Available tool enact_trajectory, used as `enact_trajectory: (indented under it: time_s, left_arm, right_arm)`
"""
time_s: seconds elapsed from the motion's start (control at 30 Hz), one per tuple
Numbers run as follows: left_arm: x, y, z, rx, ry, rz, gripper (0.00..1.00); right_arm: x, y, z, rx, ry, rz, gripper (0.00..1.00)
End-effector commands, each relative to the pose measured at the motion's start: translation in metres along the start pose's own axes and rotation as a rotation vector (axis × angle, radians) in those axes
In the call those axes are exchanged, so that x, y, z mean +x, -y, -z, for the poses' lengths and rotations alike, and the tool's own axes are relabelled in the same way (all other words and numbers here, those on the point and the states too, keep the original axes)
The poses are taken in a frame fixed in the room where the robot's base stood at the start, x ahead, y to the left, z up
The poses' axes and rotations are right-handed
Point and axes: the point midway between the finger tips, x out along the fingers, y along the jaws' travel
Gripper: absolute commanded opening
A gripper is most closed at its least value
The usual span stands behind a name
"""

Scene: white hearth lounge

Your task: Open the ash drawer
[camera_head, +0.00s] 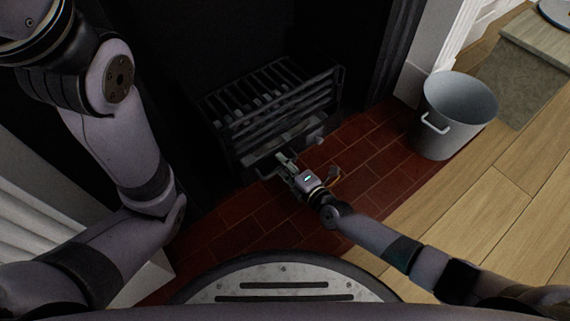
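The ash drawer (258,154) is a grey metal front low under the dark fire grate (270,100), inside the fireplace opening. My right gripper (280,167) is at the drawer's front, low over the red brick hearth. Its fingers are small and dark here, and they partly cover the drawer front and any handle there. I cannot tell whether they touch or grip it. My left arm is raised on the left side, and its gripper is out of view.
A grey metal bucket (455,115) with a side handle stands to the right, by the hearth's edge. The red brick hearth (370,150) is mostly clear. Wooden floor (480,190) lies to the right. A white surround pillar (437,45) stands behind the bucket.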

Motion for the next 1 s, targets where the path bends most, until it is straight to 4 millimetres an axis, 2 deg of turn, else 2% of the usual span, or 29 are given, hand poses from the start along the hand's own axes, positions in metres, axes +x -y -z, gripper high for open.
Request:
enact_trajectory:
  time_s: [0.07,0.43,1.0]
  left_arm:
    - [-0.0001,0.0003,0.0013,0.001,-0.002,-0.001,0.4]
    - [-0.0008,0.0005,0.0027,0.003,-0.002,-0.003,0.4]
    - [-0.0018,0.0009,-0.0014,0.003,0.006,-0.002,0.4]
  right_arm:
    - [-0.0003,0.0002,0.0,0.0,0.0,0.0,0.24]
    - [-0.0004,0.0002,0.0,0.0,0.0,0.0,0.0]
    - [-0.0004,-0.0003,-0.0004,0.0,0.001,-0.001,0.0]
